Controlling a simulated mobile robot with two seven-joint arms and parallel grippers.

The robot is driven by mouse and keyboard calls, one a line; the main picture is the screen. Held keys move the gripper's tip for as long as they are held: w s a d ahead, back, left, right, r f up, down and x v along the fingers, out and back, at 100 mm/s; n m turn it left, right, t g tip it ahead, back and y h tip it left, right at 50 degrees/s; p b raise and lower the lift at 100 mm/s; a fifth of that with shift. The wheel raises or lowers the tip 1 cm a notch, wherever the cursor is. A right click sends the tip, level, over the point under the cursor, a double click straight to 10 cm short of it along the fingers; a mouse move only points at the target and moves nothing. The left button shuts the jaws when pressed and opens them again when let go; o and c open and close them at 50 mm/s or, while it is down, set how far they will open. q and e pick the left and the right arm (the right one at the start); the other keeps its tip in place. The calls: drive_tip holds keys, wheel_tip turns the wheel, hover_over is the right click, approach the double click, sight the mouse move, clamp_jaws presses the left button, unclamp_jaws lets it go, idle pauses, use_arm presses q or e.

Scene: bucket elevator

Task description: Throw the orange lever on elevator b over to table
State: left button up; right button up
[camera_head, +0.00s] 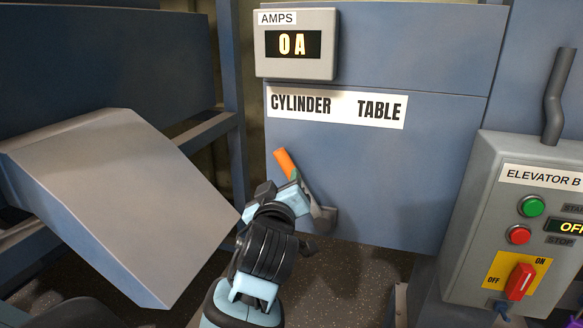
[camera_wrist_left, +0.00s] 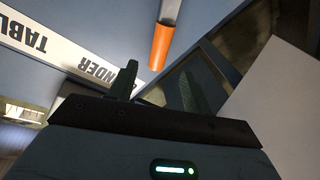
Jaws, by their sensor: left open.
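The orange lever (camera_head: 284,162) is on the blue panel, below the label plate (camera_head: 337,107) that reads CYLINDER and TABLE. It leans up and left, toward the CYLINDER side, from a grey pivot (camera_head: 324,219) at lower right. My left gripper (camera_head: 278,188) is open in front of the lever, partly covering its shaft in the head view. In the left wrist view the orange grip (camera_wrist_left: 161,46) is just beyond the two spread fingers (camera_wrist_left: 158,88), with nothing seen between them. I cannot tell whether they touch it. My right gripper is not in view.
An AMPS display (camera_head: 295,44) above reads 0 A. At right, the ELEVATOR B box (camera_head: 482,210) has green and red buttons, a display reading OFF and a red switch (camera_head: 520,282). A grey sloped chute (camera_head: 120,190) stands close left of my left arm.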

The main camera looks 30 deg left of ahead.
sight(285, 166)
use_arm(q)
drive_tip(key=shift+x, duration=3.8)
drive_tip(key=shift+d, duration=0.1)
drive_tip(key=shift+c, duration=0.3)
clamp_jaws()
